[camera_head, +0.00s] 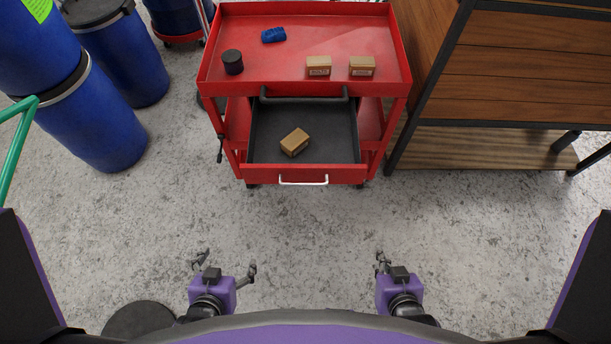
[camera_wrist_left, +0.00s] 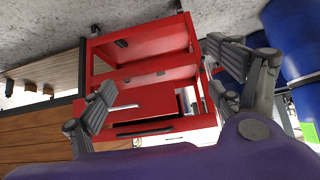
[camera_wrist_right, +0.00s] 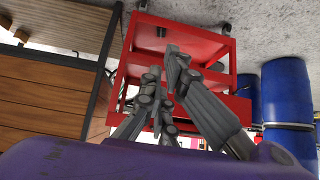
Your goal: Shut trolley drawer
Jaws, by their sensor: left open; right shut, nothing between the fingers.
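A red trolley (camera_head: 308,92) stands ahead of me in the head view. Its drawer (camera_head: 263,173) is pulled out toward me, with a dark inside, a red front and a pale handle (camera_head: 304,181). A small brown box (camera_head: 295,142) lies in the drawer. My left gripper (camera_head: 226,261) is open and empty, low in front of the trolley and left of the handle. My right gripper (camera_head: 381,258) is shut and empty, right of the handle. Both are apart from the drawer. The trolley also shows upside down in the left wrist view (camera_wrist_left: 150,42) and right wrist view (camera_wrist_right: 185,42).
On the trolley top are a black cylinder (camera_head: 232,62), a blue item (camera_head: 273,35) and two brown boxes (camera_head: 318,66) (camera_head: 362,66). Blue barrels (camera_head: 122,55) stand at left, a wooden workbench (camera_head: 520,65) at right. The floor (camera_head: 305,235) before the drawer is clear.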

